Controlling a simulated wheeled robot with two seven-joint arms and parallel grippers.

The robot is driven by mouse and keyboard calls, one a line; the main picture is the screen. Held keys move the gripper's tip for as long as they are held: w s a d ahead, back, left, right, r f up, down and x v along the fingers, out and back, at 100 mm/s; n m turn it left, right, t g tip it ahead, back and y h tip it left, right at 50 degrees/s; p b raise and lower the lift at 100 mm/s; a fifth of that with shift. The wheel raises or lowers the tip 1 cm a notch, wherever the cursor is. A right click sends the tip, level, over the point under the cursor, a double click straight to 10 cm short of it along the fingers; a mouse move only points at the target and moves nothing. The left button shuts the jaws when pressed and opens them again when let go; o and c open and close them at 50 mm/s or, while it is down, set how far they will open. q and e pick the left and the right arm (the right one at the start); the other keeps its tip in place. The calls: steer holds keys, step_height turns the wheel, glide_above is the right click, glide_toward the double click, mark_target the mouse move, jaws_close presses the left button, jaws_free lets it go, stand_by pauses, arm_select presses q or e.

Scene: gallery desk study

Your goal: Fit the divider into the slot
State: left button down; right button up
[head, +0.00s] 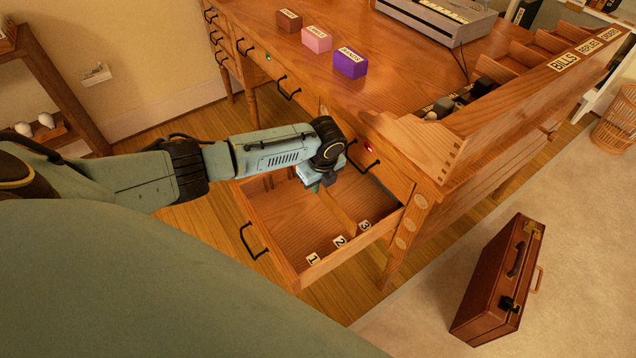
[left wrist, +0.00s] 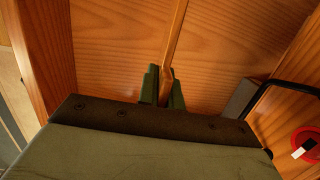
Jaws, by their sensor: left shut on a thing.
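The divider (left wrist: 175,45) is a thin wooden strip, the same colour as the drawer. My left gripper (left wrist: 163,88) is shut on it, with a green finger on each side. In the head view my left gripper (head: 318,186) reaches down into the open drawer (head: 285,225), and the divider (head: 340,210) runs from it toward the labelled front edge. The labels 1 (head: 313,259), 2 (head: 340,241) and 3 (head: 364,226) sit along that edge. The divider's far end comes near labels 2 and 3. I cannot tell whether it sits in a slot. My right gripper is not in view.
The desk top (head: 400,85) overhangs the drawer. Brown (head: 289,21), pink (head: 316,39) and purple (head: 350,63) labelled blocks stand on it. A brown case (head: 500,280) stands on the rug at right.

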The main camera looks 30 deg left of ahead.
arm_select(q)
steer(key=shift+p, duration=0.35)
steer(key=shift+f+b, duration=2.7)
steer(key=shift+f, duration=1.1)
steer(key=c, duration=1.5)
jaws_free()
steer(key=r+p, duration=0.2)
steer(key=r, duration=0.2)
steer(key=d+r+p, duration=0.1)
steer(key=r, duration=0.3)
steer(key=r+p, duration=0.2)
steer(key=r, duration=0.2)
steer(key=shift+s+d+r+p, duration=0.15)
steer(key=shift+s+d+p, duration=0.2)
steer(key=shift+d+r, duration=0.1)
steer(key=shift+r, duration=0.4)
steer(key=shift+s, duration=0.1)
